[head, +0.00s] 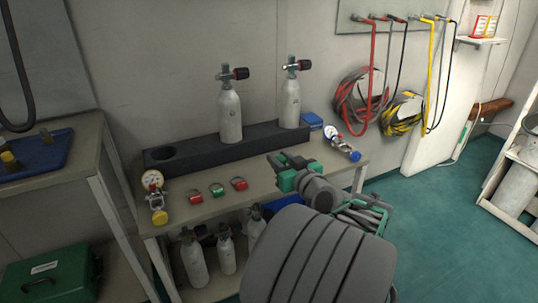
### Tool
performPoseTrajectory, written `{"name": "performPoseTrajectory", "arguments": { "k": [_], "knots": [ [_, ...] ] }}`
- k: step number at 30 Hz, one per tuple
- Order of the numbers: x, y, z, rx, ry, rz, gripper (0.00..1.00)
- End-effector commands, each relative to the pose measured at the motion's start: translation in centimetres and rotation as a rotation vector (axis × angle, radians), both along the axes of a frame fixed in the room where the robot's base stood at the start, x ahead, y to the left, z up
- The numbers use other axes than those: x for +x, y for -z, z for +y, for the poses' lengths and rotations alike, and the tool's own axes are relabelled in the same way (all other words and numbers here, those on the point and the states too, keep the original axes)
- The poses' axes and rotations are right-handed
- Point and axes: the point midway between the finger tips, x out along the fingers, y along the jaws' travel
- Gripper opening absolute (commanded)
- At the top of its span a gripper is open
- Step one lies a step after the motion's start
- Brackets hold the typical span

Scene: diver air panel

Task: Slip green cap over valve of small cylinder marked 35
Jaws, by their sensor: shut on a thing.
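Two pale cylinders with bare valves and dark red-tinged knobs stand upright in the black rack (195,154), the left cylinder (230,117) and the right cylinder (290,103). Their marks are too small to read, so I cannot tell which is 35. A green cap (217,190) lies on the bench between a red cap (195,196) and another red cap (239,184). My gripper (281,170) is over the bench's front, right of these caps and below the rack. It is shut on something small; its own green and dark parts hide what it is.
An empty round hole (162,153) is at the rack's left end. A gauge (152,180) with a yellow fitting lies at the bench's left, and a regulator (342,146) at its right. More small cylinders (192,262) stand on the lower shelf. Hoses (358,100) hang behind.

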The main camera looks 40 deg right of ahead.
Motion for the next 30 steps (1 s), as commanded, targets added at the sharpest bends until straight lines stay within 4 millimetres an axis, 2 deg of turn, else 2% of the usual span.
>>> {"name": "performPoseTrajectory", "arguments": {
  "k": [1, 3, 7, 17, 20, 23, 26, 29, 30],
  "knots": [
    [-1.1, -0.7, 0.2, -0.001, 0.005, 0.000, 0.00],
    [-2.1, -1.1, 0.5, 0.000, 0.004, 0.000, 0.00],
    [-3.0, -1.4, 0.9, -0.001, 0.001, -0.001, 0.00],
    [-2.9, -1.4, 1.1, 0.000, -0.004, 0.000, 0.00],
    [-1.9, -1.5, 2.4, 0.000, -0.032, 0.001, 0.00],
    [0.1, -1.7, 5.2, -0.002, -0.090, 0.003, 0.00],
    [2.8, -1.9, 9.7, -0.001, -0.178, 0.006, 0.00],
    [5.1, -2.1, 15.2, -0.001, -0.280, 0.008, 0.00],
    [5.9, -2.2, 17.6, -0.003, -0.322, 0.007, 0.00]
  ]
}}
